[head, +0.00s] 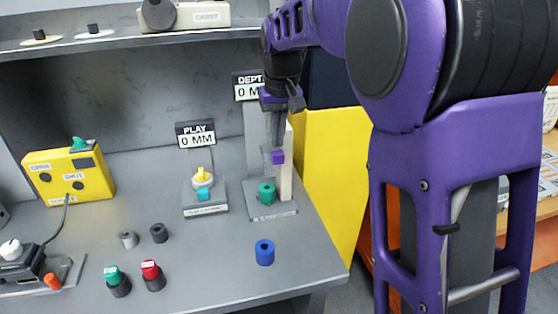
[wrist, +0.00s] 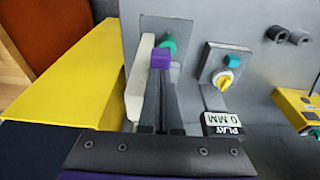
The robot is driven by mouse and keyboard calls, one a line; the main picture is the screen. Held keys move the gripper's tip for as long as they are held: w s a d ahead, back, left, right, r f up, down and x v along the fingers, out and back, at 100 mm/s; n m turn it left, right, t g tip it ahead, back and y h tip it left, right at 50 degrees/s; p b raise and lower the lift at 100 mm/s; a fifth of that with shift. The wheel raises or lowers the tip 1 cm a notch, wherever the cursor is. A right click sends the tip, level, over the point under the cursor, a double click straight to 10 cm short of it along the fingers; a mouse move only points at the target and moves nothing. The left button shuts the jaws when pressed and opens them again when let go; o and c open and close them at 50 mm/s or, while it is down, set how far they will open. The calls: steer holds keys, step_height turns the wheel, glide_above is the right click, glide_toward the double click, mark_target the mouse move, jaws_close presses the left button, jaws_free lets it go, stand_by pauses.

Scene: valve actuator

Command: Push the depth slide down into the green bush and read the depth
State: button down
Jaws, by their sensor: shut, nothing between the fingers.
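The depth slide (head: 278,157) is a small purple block beside an upright cream post (head: 287,180). The green bush (head: 267,194) stands on a grey plate below it, with a visible gap between slide and bush in the head view. My gripper (head: 277,144) points down, shut and empty, with its tips just above the slide; I cannot tell whether they touch it. In the wrist view the slide (wrist: 161,59) shows at the tips of my gripper (wrist: 160,78), and partly covers the green bush (wrist: 168,44). The depth display (head: 247,88) reads 0 MM, partly hidden by my arm.
The play gauge (head: 203,183) with a yellow knob stands to the left, its display (head: 196,134) reading 0 MM. A blue bush (head: 264,253) stands in front. A yellow panel (head: 325,170) rises close on the right.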

mark_target(278, 153)
steer(key=shift+f+b, duration=2.1)
steer(key=shift+f, duration=1.25)
steer(key=shift+r, duration=0.15)
step_height(278, 153, up, 9)
steer(key=p, duration=0.7)
steer(key=shift+p, duration=0.35)
steer(key=shift+s, duration=0.1)
